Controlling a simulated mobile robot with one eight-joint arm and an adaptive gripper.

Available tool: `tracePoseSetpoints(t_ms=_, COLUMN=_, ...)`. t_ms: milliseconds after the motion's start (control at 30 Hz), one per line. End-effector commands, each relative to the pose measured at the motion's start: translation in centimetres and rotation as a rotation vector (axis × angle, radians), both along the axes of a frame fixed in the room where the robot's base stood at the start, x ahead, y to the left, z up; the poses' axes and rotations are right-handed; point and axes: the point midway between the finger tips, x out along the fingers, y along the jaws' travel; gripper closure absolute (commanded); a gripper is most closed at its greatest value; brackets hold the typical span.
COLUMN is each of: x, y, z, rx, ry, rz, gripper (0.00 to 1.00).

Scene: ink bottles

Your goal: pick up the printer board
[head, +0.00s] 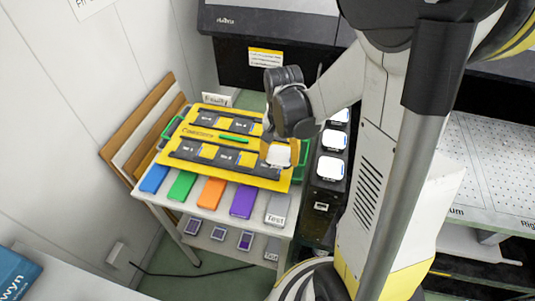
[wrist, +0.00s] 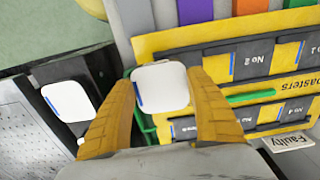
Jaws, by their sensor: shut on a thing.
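My gripper (head: 279,148) is shut on a white square piece with rounded corners and a blue edge (wrist: 160,88). The piece also shows in the head view (head: 279,158), at the right end of a large yellow board (head: 187,137). The two yellow fingers are on either side of it in the wrist view. The yellow board has dark numbered panels, and it lies on a white cart. I see no label reading printer board. The underside of the held piece is hidden, so I cannot tell whether it is clear of what is below.
Blue, green, orange (head: 211,192) and purple blocks and a grey "Test" block (head: 278,208) line the cart's front shelf. Black units with white square tops (head: 331,167) stand right of the cart. Wooden boards (head: 140,120) lean at the left. A "Faulty" sign (wrist: 290,141) stands behind the board.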

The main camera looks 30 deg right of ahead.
Motion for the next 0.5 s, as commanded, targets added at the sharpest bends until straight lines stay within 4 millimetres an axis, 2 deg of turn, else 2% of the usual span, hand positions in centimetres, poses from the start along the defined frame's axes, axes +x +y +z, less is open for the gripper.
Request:
tracePoseSetpoints(t_ms=33, x=-1.1, y=-0.6, z=1.1, rx=0.0, ry=0.0, rz=-0.005, gripper=0.71)
tracePoseSetpoints(t_ms=200, x=-3.9, y=-2.2, z=2.9, rx=0.0, ry=0.0, rz=-0.004, gripper=0.71)
tracePoseSetpoints(t_ms=500, x=-6.3, y=-3.4, z=4.3, rx=0.0, ry=0.0, rz=-0.001, gripper=0.71)
